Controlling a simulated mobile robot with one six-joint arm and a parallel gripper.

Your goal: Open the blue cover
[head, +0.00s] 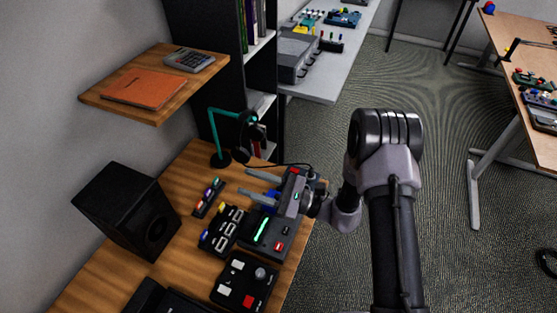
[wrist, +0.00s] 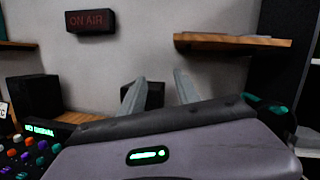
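My gripper (head: 249,183) is over the right part of the wooden desk. Its two grey fingers point left and stand apart with nothing visible between them. In the wrist view the fingers (wrist: 160,94) also show apart, with the wall and dark shapes behind them. A small blue part (head: 269,209) shows just below the fingers in the head view, at the back of a dark box with a green light strip (head: 261,229). It is partly hidden by my gripper. I cannot tell whether it is the cover, or whether it is open or shut. No blue cover is clear in the wrist view.
A dark box with several grey slots (head: 224,230) and a box with a red button (head: 243,280) stand nearby. A black speaker (head: 128,212) is at the left, a teal lamp (head: 222,135) at the back. A wooden shelf (head: 205,78) overhangs the desk.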

